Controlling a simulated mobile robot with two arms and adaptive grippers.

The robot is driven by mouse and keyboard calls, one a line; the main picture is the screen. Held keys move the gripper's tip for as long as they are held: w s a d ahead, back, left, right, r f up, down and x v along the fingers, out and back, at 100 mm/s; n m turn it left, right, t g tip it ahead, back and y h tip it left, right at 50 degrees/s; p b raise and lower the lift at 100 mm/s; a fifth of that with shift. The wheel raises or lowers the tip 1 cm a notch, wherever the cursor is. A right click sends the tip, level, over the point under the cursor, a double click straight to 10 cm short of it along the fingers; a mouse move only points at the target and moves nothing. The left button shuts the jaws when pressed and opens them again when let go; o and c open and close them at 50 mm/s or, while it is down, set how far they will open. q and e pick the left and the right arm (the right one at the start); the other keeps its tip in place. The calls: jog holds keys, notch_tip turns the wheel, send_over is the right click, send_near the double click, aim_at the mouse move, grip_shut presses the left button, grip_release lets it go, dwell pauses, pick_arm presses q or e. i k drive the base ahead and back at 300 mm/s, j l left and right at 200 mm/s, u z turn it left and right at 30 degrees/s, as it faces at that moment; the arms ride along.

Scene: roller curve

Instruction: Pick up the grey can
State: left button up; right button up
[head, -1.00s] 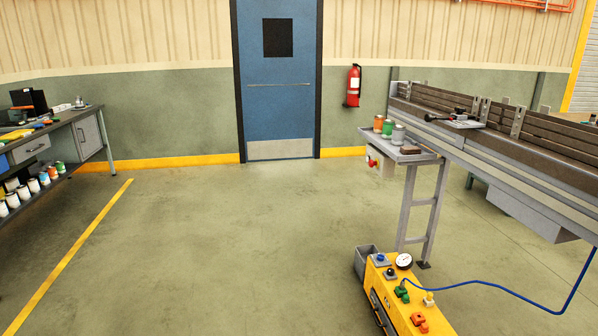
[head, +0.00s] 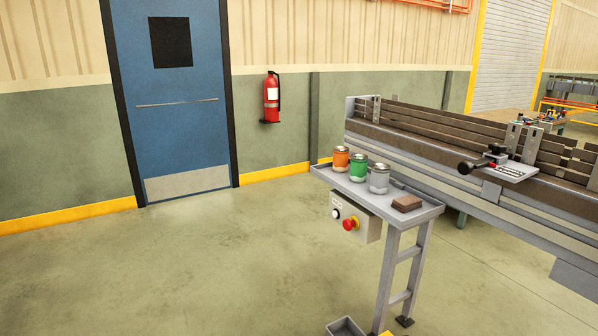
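The grey can (head: 379,179) stands upright on a small grey shelf (head: 425,213) at the near end of the conveyor. It is the rightmost of three cans in a row. The green can (head: 358,169) is just left of it, and the orange can (head: 341,158) is farther left. A brown block (head: 407,203) lies on the shelf to the right of the grey can. Neither of my grippers shows in the head view.
A control box with a red button (head: 350,223) hangs under the shelf, which stands on a ladder-like leg (head: 402,275). The conveyor (head: 470,190) runs off to the right. A grey bin (head: 346,327) is at the bottom edge. The floor (head: 200,265) at left is clear.

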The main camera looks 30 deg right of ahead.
aim_at(380, 173)
jog(key=i+z, duration=0.1)
jog(key=i, duration=0.7)
jog(key=i+j+z, duration=0.15)
jog(key=i, duration=0.65)
jog(key=i+z, duration=0.45)
jog(key=i+j+z, duration=0.2)
jog(key=z, duration=0.25)
jog(key=i+j+z, duration=0.25)
jog(key=z, duration=0.2)
jog(key=i+j+z, duration=0.25)
jog(key=z, duration=0.2)
jog(key=j, duration=0.1)
